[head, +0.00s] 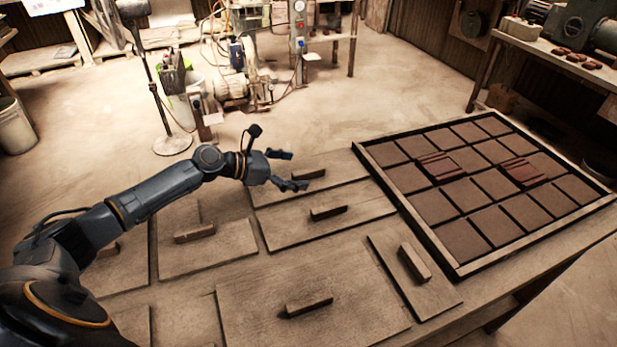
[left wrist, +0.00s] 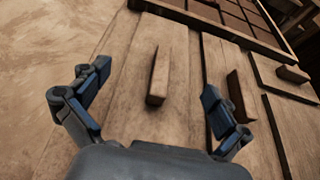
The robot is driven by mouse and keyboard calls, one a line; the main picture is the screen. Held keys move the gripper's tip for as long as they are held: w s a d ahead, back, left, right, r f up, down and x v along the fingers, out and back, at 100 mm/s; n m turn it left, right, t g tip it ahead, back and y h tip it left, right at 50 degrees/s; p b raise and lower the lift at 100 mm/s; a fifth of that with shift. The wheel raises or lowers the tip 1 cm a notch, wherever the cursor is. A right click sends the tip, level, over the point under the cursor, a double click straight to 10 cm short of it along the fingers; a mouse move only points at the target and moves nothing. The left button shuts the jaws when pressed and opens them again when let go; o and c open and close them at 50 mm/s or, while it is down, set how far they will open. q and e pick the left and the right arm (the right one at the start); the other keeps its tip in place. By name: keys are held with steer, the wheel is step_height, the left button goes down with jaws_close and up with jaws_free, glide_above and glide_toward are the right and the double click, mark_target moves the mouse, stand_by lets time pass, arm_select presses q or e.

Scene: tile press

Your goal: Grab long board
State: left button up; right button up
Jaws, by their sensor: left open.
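A long wooden board (head: 345,165) with an upright handle bar (head: 310,175) lies at the far edge of the table. In the left wrist view this board (left wrist: 150,120) runs away from me, with its handle (left wrist: 160,75) between and beyond my fingers. A second long board (head: 275,228) with a handle (head: 328,212) lies beside it, on the nearer side. My left gripper (head: 289,170) is open and empty above the far board, close to its handle; I cannot tell the exact height. My right gripper is not in view.
Other handled boards lie nearer: a large one (head: 350,270), a narrow one (head: 385,250) and a squarish one (head: 225,250). A black-framed tray (head: 430,240) of square tiles is at the right. The floor beyond the far edge is clear near the gripper.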

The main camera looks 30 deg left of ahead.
mark_target(318, 172)
arm_select(q)
steer(key=x, duration=0.6)
steer(key=shift+w+d+f, duration=0.15)
steer(key=shift+d+f, duration=0.1)
steer(key=shift+d, duration=0.05)
steer(key=c, duration=1.1)
